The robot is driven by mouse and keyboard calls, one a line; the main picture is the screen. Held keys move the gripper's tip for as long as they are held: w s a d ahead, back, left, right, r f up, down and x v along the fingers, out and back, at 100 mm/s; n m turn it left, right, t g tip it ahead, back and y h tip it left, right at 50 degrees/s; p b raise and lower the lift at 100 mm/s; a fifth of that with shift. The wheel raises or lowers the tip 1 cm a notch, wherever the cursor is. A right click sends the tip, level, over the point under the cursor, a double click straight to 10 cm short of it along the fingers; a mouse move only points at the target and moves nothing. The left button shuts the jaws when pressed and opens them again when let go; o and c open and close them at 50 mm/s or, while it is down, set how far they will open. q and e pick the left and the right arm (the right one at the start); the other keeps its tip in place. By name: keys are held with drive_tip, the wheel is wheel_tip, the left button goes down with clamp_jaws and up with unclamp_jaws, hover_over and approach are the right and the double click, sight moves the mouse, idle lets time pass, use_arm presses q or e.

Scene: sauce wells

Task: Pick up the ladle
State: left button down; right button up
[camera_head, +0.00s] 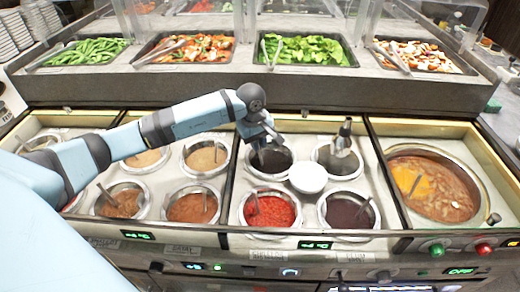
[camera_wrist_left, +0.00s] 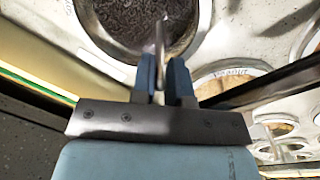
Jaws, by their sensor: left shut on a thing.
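My left gripper (camera_head: 258,138) is over the back-left well of the middle sauce unit. In the left wrist view its two blue fingers (camera_wrist_left: 165,78) are shut on the thin metal handle of the ladle (camera_wrist_left: 160,42). The handle runs down into a round well of dark, grainy sauce (camera_wrist_left: 118,22). The ladle's bowl is hidden, by the sauce or the gripper. In the head view the gripper and wrist cover much of the handle and part of the dark sauce (camera_head: 278,160). My right gripper is not in view.
A white bowl (camera_head: 308,177) sits among the middle wells, close to the gripper. A silver, dark-topped object (camera_head: 342,140) stands at the back-right well. Red sauce (camera_head: 271,212) and other wells hold ladles. Soup (camera_head: 445,187) is at right; vegetable trays (camera_head: 303,50) line the back.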

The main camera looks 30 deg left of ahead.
use_arm(q)
wheel_tip(320, 180, up, 19)
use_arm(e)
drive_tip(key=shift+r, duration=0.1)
use_arm(q)
drive_tip(key=shift+f, duration=0.1)
idle(0.5)
wheel_tip(320, 180, down, 9)
drive_tip(key=b, duration=0.6)
wheel_tip(320, 180, down, 7)
drive_tip(key=b, duration=0.5)
drive_tip(key=shift+f, duration=0.2)
drive_tip(key=shift+f+b, duration=0.6)
drive_tip(key=shift+f, duration=0.3)
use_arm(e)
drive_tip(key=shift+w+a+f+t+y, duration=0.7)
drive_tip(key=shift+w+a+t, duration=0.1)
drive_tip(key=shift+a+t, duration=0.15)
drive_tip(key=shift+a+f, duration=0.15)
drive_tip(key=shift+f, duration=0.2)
